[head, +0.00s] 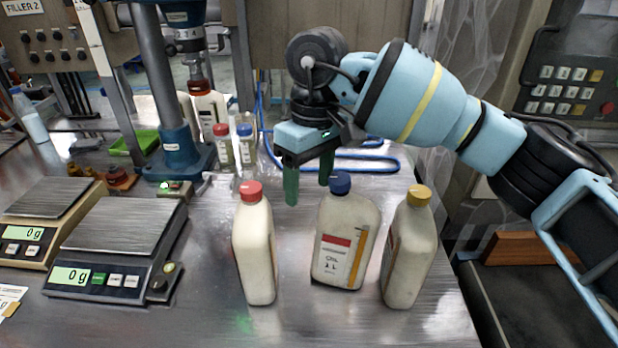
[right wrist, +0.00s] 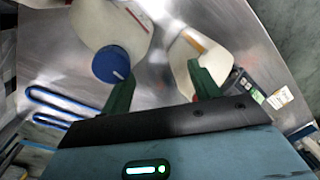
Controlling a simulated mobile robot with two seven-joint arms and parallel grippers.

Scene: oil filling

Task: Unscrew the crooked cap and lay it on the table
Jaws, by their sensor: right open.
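Three pale bottles stand upright on the metal table (head: 215,315). The left one has a red cap (head: 251,191), the middle one a blue cap (head: 340,183), the right one a yellow cap (head: 419,195). I cannot tell for sure which cap sits crooked. My right gripper (head: 308,190) is open and empty, fingers pointing down, behind and between the red-capped and blue-capped bottles. In the right wrist view the blue cap (right wrist: 111,66) lies just left of the left finger. My left gripper is out of view.
Two scales (head: 110,245) reading 0 g stand at the left. Small bottles with red and blue caps (head: 245,145) stand behind. A blue hose (head: 375,160) lies at the back right. A filler column (head: 160,80) rises at the back left. The front table strip is clear.

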